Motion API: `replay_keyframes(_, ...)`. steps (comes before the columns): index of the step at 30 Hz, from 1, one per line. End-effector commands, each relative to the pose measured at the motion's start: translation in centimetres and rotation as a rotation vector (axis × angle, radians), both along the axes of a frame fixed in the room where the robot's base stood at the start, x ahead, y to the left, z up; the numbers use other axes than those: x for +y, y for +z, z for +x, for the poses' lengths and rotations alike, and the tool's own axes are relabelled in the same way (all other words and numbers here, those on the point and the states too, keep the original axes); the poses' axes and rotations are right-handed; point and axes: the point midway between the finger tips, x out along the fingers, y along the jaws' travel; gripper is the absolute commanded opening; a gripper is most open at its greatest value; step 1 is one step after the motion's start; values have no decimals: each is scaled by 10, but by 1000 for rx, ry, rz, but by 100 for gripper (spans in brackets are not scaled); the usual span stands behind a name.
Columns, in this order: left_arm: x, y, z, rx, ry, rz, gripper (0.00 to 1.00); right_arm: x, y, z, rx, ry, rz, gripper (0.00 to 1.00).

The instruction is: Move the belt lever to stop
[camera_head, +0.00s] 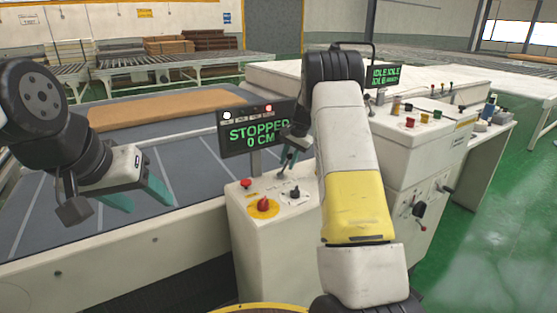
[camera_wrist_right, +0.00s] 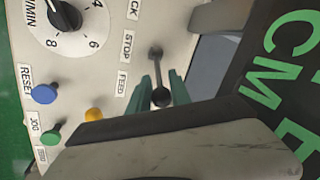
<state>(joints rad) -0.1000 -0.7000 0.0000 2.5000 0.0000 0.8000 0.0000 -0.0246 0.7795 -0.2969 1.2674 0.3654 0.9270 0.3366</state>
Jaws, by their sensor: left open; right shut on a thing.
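The belt lever (camera_wrist_right: 156,57) is a black stick with a round knob in the right wrist view. It stands beside the STOP label (camera_wrist_right: 128,45), with the FEED label just below. My right gripper (camera_wrist_right: 160,82) is shut on the lever, its green fingers on either side of the stick near the knob. In the head view my right gripper (camera_head: 287,160) is over the control console (camera_head: 274,240), and my arm partly hides it. The display (camera_head: 255,130) reads STOPPED 0 CM. My left gripper (camera_head: 138,196) is open and empty above the grey belt.
A red knob (camera_head: 263,205) and a red button (camera_head: 246,184) sit on the console. Blue (camera_wrist_right: 44,94), green (camera_wrist_right: 51,135) and yellow (camera_wrist_right: 94,114) buttons lie near the lever. A tan mattress (camera_head: 175,107) lies on the belt (camera_head: 205,165). A second control cabinet (camera_head: 405,150) stands at right.

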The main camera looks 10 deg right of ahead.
Motion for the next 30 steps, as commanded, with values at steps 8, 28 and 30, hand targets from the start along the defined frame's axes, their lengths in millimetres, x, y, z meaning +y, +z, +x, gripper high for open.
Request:
replay_keyframes(8,0,0,0,0,0,0,57,13,6,-4,-59,7,-162,0)
replay_keyframes(28,0,0,0,0,0,0,57,32,10,-11,-187,2,-514,0)
replay_keyframes(30,0,0,0,0,0,0,57,33,10,-12,-191,1,-523,0)
